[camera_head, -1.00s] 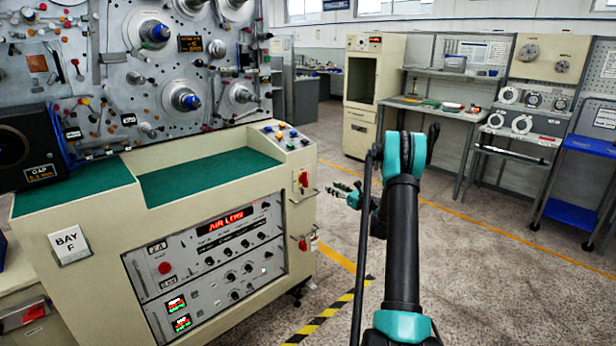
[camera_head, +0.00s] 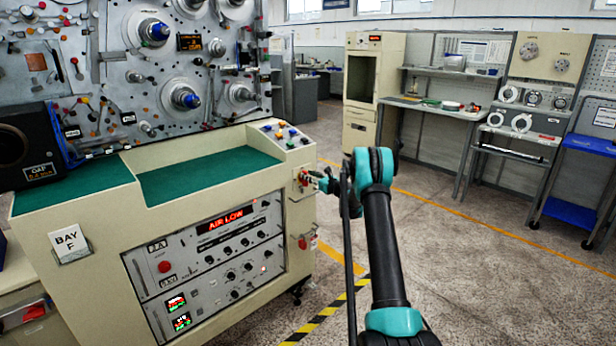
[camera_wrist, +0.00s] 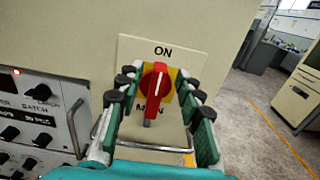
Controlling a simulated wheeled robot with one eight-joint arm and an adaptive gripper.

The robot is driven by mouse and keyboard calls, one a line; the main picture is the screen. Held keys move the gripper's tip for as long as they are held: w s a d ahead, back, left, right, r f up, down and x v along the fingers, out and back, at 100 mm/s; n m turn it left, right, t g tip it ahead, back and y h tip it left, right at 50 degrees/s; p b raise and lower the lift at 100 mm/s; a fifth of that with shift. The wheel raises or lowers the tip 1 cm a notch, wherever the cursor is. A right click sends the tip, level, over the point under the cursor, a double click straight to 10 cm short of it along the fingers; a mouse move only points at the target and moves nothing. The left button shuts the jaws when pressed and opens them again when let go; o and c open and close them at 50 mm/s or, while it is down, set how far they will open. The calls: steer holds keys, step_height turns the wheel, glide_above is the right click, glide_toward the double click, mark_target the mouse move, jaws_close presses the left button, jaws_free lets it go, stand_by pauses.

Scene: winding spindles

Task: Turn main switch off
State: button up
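The main switch (camera_wrist: 158,83) is a red rotary handle on a yellow plate. "ON" is printed above it, and a partly covered "MAIN" below. Its handle stands about upright, in line with "ON". My gripper (camera_wrist: 152,92) is open, with its green-padded fingers on the left and right of the handle. I cannot tell whether they touch it.
A metal bar handle (camera_wrist: 152,147) sits just below the switch. The beige cabinet (camera_head: 190,206) has a control panel reading "AIR LOW" (camera_head: 224,222). Another red fitting (camera_head: 303,243) sits lower on its end. The floor to the right is clear up to the workbenches.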

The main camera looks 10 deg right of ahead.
steer(key=shift+w+a, duration=0.25)
steer(key=shift+w, duration=0.15)
jaws_close()
